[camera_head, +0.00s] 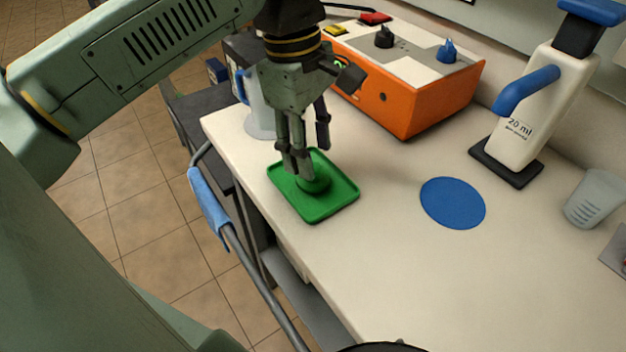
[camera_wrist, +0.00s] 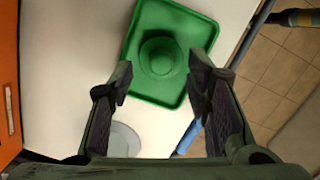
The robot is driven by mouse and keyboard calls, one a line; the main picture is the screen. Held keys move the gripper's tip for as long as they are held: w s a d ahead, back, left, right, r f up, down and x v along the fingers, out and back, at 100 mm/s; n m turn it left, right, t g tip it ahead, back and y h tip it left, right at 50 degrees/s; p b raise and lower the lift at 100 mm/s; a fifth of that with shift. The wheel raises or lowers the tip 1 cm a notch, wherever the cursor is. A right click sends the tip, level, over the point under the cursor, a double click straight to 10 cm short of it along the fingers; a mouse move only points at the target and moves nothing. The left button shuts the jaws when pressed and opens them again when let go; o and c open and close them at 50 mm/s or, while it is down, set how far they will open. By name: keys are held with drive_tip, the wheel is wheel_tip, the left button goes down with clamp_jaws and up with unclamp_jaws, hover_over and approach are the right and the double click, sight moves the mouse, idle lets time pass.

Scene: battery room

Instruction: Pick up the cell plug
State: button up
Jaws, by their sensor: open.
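The cell plug (camera_head: 314,184) is a small green round piece with a wider base and a raised knob. It sits upright on a green square tray (camera_head: 336,208) near the left end of the bench. In the wrist view the plug (camera_wrist: 160,57) shows in the tray's middle, in line with the gap between my fingers. My gripper (camera_head: 305,164) points down over the tray, its fingers parted and empty. The fingertips hide part of the plug in the head view. In the wrist view my gripper (camera_wrist: 160,76) has one finger on each side, and I cannot tell whether either touches the plug.
An orange box with knobs (camera_head: 405,100) stands behind the tray. A pale jug with a blue handle (camera_head: 258,115) is close behind my gripper. A blue disc (camera_head: 452,203), a pump dispenser (camera_head: 525,115) and a clear cup (camera_head: 596,198) are rightward. The front bench is clear.

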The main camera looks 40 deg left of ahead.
wheel_tip(320, 180, down, 3)
drive_tip(key=shift+d+f+b, duration=0.15)
drive_tip(key=shift+b, duration=0.6)
drive_tip(key=c, duration=0.9)
